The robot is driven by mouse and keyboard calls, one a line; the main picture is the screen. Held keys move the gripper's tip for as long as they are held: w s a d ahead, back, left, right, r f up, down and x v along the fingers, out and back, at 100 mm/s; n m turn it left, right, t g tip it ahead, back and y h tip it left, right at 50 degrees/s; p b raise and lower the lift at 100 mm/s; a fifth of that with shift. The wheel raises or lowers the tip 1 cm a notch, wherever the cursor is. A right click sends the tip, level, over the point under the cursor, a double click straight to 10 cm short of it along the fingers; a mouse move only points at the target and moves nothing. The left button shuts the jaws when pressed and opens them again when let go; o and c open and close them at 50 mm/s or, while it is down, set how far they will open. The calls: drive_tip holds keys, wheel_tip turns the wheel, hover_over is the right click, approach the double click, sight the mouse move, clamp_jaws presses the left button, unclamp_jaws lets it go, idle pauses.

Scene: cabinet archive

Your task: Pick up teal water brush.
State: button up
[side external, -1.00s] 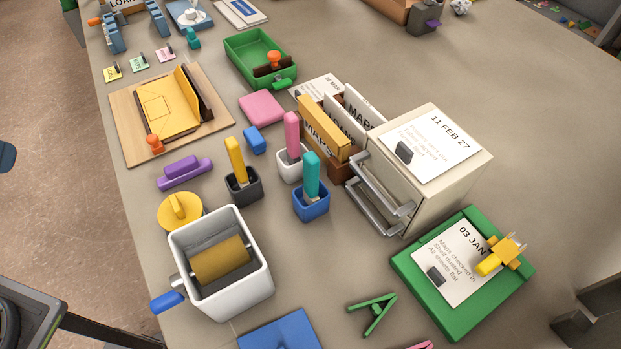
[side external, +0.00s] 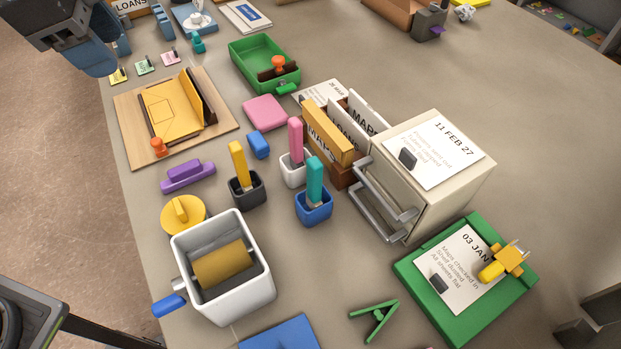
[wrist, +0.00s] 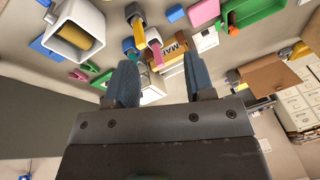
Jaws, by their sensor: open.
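The teal water brush (side external: 315,178) stands handle up in a small blue cup (side external: 314,208) in the middle of the table in the side view. My gripper shows at the top left of the side view as a dark body with a blue finger (side external: 97,60), well away from the brush. In the wrist view my gripper (wrist: 160,62) has its two blue fingers wide apart with nothing held between them.
A yellow brush (side external: 238,163) in a dark cup and a pink brush (side external: 296,138) in a white cup stand close by. The cabinet (side external: 432,165) with metal handles is just right. A white crank bin (side external: 222,265) stands at front left.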

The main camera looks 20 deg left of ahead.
drive_tip(key=w+d+f+m+g, duration=0.2)
drive_tip(key=w+d+m, duration=0.2)
drive_tip(key=d+m, duration=0.55)
drive_tip(key=m+y, duration=0.1)
drive_tip(key=m, duration=0.4)
hover_over(314, 175)
drive_tip(key=w, duration=0.2)
drive_tip(key=shift+g, duration=0.4)
drive_tip(key=f, duration=0.5)
drive_tip(key=shift+s+a+f, duration=0.1)
drive_tip(key=shift+a+f, duration=0.2)
drive_tip(key=shift+f, duration=0.05)
wheel_tip(314, 175, down, 7)
drive_tip(key=shift+r, duration=0.1)
drive_tip(key=shift+s+d+f, duration=0.1)
drive_tip(key=shift+f, duration=1.5)
drive_tip(key=shift+s+d+f, duration=0.1)
drive_tip(key=shift+f, duration=1.45)
clamp_jaws()
